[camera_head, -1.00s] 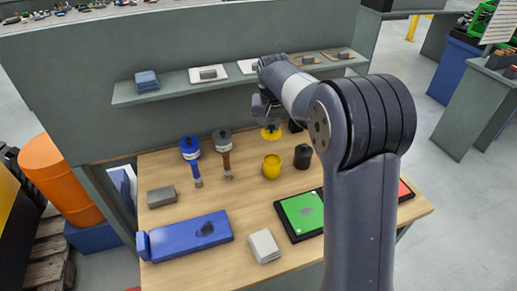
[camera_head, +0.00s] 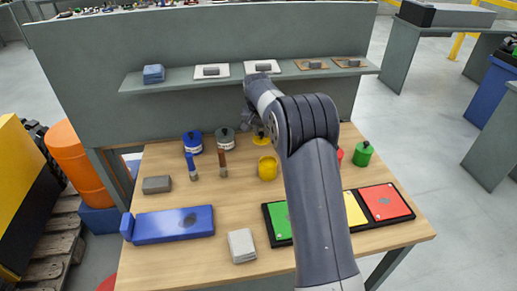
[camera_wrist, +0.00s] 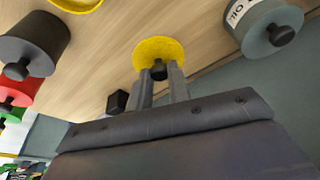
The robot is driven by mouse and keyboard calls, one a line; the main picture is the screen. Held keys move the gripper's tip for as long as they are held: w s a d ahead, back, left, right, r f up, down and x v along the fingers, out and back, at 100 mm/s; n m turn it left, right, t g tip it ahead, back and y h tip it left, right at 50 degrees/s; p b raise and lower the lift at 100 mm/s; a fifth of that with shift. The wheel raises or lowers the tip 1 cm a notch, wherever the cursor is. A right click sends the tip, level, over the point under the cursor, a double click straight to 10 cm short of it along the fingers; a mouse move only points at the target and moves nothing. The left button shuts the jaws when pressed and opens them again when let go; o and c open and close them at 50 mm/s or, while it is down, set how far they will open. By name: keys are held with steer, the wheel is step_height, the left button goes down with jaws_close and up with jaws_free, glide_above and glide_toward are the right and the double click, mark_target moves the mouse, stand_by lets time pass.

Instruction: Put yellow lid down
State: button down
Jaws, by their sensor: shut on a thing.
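The yellow lid (camera_head: 261,140) is a flat disc near the back of the wooden table, behind the open yellow pot (camera_head: 268,170). In the wrist view the lid (camera_wrist: 158,50) shows its round yellow face and dark knob. My gripper (camera_wrist: 162,76) is shut on the lid's knob. I cannot tell whether the lid touches the table or hangs just above it. The yellow pot's rim (camera_wrist: 76,4) shows at the top of the wrist view. My arm hides part of the table in the head view.
A blue pot (camera_head: 192,143) and a grey pot (camera_head: 225,142) stand left of the lid, brushes in front. A black pot (camera_wrist: 34,40) also stands nearby. A green pot (camera_head: 363,154) stands at right. A shelf (camera_head: 172,83) runs above the table's back.

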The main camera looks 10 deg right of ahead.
mark_target(261, 140)
steer(key=shift+f, duration=3.2)
steer(key=shift+f, duration=0.1)
steer(key=c, duration=1.3)
jaws_free()
steer(key=shift+r, duration=0.3)
steer(key=v, duration=1.1)
steer(key=shift+s+r, duration=0.15)
steer(key=shift+r, duration=0.2)
